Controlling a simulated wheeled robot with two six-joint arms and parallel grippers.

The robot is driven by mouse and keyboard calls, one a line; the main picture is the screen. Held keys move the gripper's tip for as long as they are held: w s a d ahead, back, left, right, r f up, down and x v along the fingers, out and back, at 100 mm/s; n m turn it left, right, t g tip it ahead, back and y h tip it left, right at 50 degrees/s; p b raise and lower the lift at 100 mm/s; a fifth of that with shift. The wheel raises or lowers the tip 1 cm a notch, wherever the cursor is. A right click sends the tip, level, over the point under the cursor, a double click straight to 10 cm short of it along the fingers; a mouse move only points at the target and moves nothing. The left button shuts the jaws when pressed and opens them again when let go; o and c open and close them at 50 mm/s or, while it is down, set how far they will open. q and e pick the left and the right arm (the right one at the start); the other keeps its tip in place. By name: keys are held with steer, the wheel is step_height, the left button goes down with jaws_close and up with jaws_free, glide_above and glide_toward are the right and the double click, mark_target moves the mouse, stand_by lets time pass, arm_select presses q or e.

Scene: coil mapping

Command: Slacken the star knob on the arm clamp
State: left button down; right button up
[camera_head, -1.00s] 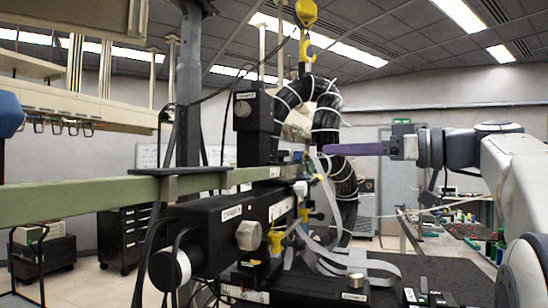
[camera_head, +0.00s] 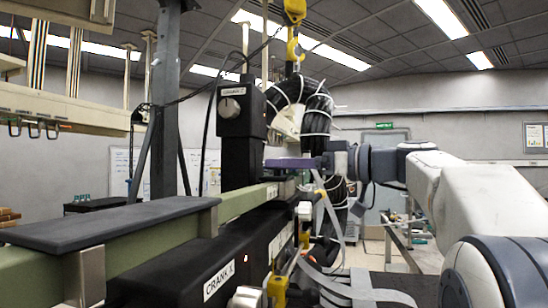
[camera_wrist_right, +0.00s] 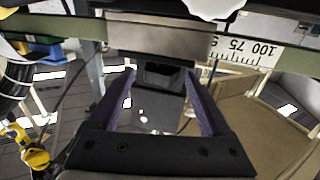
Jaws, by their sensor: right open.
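My right gripper (camera_head: 272,163) reaches in from the right in the head view, its purple fingers pointing left beside the green rail (camera_head: 165,235). In the right wrist view the gripper (camera_wrist_right: 160,75) is open, with a purple finger on each side and nothing held between them. A metal clamp block (camera_wrist_right: 155,38) on the rail lies just beyond the fingertips. A white scalloped knob (camera_wrist_right: 213,7), which looks like the star knob, is cut off by the top edge there, above the block and outside the fingers. I cannot tell the knob apart in the head view.
A black column labelled as a crank (camera_head: 240,130) and a black CRANK X housing (camera_head: 190,265) stand near the rail. Thick black cables (camera_head: 305,100) hang behind my gripper below a yellow hook (camera_head: 294,12). A ruler scale (camera_wrist_right: 240,48) runs along the rail.

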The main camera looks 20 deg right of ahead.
steer(key=shift+p+x, duration=0.35)
steer(key=shift+x, duration=1.25)
steer(key=shift+s, duration=0.1)
jaws_close()
steer(key=shift+n+g+y, duration=0.6)
steer(key=shift+n+g, duration=0.1)
steer(key=shift+n+g+y, duration=0.8)
steer(key=shift+n+g, duration=0.1)
steer(key=shift+g, duration=0.3)
jaws_free()
steer(key=shift+s, duration=0.1)
